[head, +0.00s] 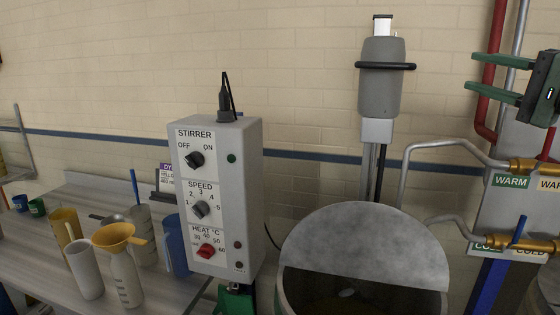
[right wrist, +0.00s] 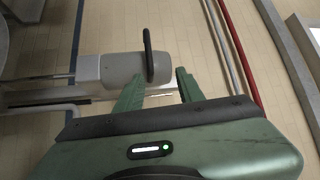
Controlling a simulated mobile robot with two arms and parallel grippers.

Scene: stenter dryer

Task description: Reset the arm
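My right gripper (head: 469,72) comes in at the upper right of the head view, in front of the pipes and tiled wall. Its two green fingers point left and stand apart with nothing between them. It also shows in the right wrist view (right wrist: 158,84), open, with the grey stirrer motor (right wrist: 124,68) beyond the fingertips. In the head view the stirrer motor (head: 381,85) with its black ring handle stands left of the gripper, with a clear gap between them.
A stirrer control box (head: 218,200) stands centre left. A drum with a grey half lid (head: 365,245) is below the motor. Warm and cold pipes with brass valves (head: 522,166) are below the gripper; a red pipe (head: 489,110) rises behind. Jugs and a yellow funnel (head: 119,236) crowd the left bench.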

